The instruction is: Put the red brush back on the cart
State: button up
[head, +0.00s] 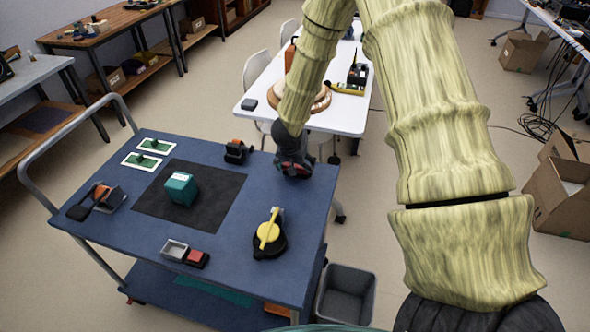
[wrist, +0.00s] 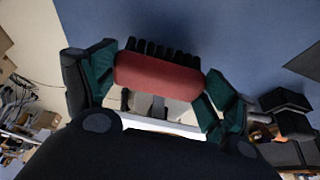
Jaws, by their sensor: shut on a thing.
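The red brush (wrist: 158,75) has a rounded red back and a row of black bristles. My gripper (wrist: 155,88) is shut on it, with one green-padded finger at each end. In the head view my gripper (head: 293,168) is at the far right corner of the blue cart (head: 225,262), and a bit of red shows there. In the wrist view the bristles point towards the blue cart top. I cannot tell whether they touch it.
On the cart are a teal box (head: 181,189) on a black mat (head: 217,205), a yellow-and-black device (head: 268,236), a small black device (head: 236,151), and small grey and red boxes (head: 185,254). A white table (head: 345,115) stands behind. A grey bin (head: 346,294) stands right.

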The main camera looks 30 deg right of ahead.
jog(key=shift+f, duration=0.85)
jog(key=shift+f, duration=0.1)
jog(key=o, duration=0.9)
jog(key=shift+c, duration=0.2)
jog(key=p+v, duration=0.1)
jog(key=v, duration=1.1)
